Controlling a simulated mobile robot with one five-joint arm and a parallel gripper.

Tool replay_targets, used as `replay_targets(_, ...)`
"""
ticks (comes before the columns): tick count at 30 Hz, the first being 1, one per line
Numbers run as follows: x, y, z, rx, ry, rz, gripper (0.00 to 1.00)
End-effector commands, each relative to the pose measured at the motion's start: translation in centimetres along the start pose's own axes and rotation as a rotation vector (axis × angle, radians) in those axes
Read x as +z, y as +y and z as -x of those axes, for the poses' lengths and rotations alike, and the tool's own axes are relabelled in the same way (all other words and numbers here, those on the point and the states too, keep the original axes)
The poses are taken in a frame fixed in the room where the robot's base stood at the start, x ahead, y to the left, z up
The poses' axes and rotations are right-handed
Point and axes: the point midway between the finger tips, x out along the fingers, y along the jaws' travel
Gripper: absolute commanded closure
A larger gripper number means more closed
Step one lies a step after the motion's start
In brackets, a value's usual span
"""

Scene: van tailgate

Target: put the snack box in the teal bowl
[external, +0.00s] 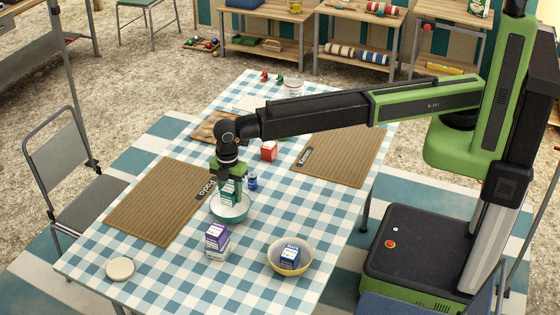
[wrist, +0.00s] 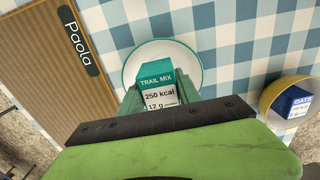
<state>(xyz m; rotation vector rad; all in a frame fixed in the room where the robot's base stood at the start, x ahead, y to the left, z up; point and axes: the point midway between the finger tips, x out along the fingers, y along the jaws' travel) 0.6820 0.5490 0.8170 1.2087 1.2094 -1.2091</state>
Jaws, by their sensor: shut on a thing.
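The snack box, a teal and white carton marked TRAIL MIX (wrist: 158,72), is between the fingers of my gripper (wrist: 160,102). In the external view my gripper (external: 229,181) points straight down, shut on the snack box (external: 228,198). The teal bowl, white inside with a teal rim, is directly below; it shows in the external view (external: 231,216) and the wrist view (wrist: 190,56). The box's lower end is over or within the bowl's opening; I cannot tell whether it touches the bottom. My gripper hides part of the bowl.
A yellow bowl (external: 272,266) with a blue OATS box (external: 290,257) stands front right. A purple and white carton (external: 216,240) stands just in front of the teal bowl. A blue bottle (external: 252,181) and a red box (external: 269,150) are behind it. Brown mats (external: 155,205) lie either side.

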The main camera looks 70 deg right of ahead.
Motion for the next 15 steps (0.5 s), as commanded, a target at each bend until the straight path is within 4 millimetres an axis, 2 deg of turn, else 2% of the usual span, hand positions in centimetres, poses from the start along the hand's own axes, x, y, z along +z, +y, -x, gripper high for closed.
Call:
replay_targets(1,-0.7,0.0,-0.7,0.000,0.000,0.000,1.00)
replay_targets(3,-1.1,-0.1,-0.7,0.000,0.000,-0.001,1.00)
replay_targets(8,-1.1,-0.2,-0.9,0.000,0.000,-0.001,1.00)
replay_targets(15,-1.1,-0.2,-4.8,0.000,0.000,-0.001,1.00)
